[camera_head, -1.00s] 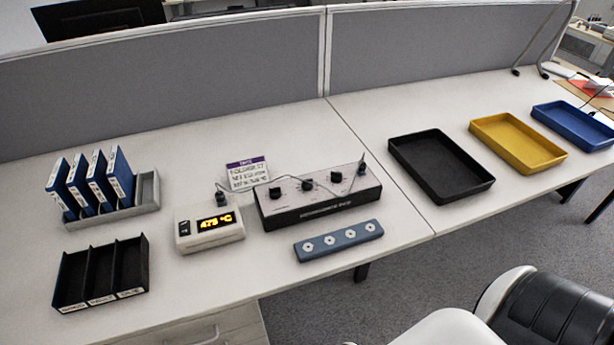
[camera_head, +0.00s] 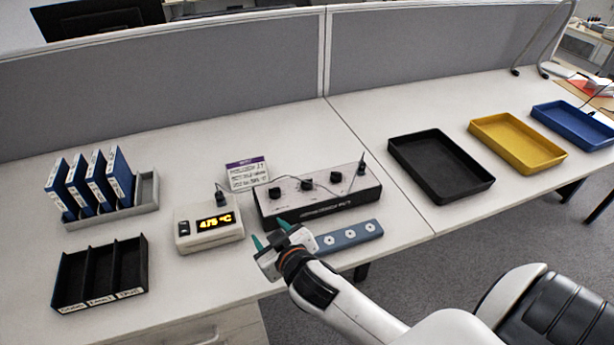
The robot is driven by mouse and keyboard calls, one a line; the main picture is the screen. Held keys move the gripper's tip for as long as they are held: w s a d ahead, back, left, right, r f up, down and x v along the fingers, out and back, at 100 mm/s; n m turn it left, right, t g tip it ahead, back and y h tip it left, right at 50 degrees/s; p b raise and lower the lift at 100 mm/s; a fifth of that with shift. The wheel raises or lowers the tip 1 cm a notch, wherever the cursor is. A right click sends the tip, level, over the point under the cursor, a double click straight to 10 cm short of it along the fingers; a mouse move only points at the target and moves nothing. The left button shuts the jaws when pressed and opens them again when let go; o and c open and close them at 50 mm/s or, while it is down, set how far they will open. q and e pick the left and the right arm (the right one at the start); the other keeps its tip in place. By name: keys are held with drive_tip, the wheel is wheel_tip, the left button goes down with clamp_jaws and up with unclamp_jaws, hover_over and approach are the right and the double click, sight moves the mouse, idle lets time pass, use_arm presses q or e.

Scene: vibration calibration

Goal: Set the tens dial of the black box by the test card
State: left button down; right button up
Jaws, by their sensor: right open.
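The black box (camera_head: 318,208) stands on the desk with a light top panel and three black dials. The dials are a left dial (camera_head: 275,193), a middle dial (camera_head: 307,185) and a right dial (camera_head: 336,177); their markings are too small to read. The test card (camera_head: 247,174), white with a purple band, stands behind the box's left end; its text is blurred. My right gripper (camera_head: 270,234) is open and empty, in front of the box's left end, its teal fingertips pointing toward the box. It is apart from the dials. My left gripper is not in view.
A white meter (camera_head: 209,232) with a lit display stands left of the box, with a cable between them. A blue strip (camera_head: 350,236) with round fittings lies in front, partly behind my gripper. A black organizer (camera_head: 100,273), blue binders (camera_head: 88,182) and black (camera_head: 441,165), yellow (camera_head: 517,141) and blue trays (camera_head: 572,126) stand around.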

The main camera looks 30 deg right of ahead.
drive_tip(key=w+a+r+n+t+y, duration=0.1)
drive_tip(key=w+a+r+n+y, duration=1)
drive_tip(key=a+r+n+y, duration=0.3)
drive_tip(key=n+g+h, duration=0.2)
drive_tip(key=g+h, duration=1.1)
drive_tip(key=g, duration=0.2)
hover_over(307, 180)
wheel_tip(307, 180, down, 6)
wheel_tip(307, 180, down, 11)
drive_tip(key=shift+f+p, duration=0.2)
drive_tip(key=shift+p, duration=0.45)
drive_tip(key=shift+c, duration=0.3)
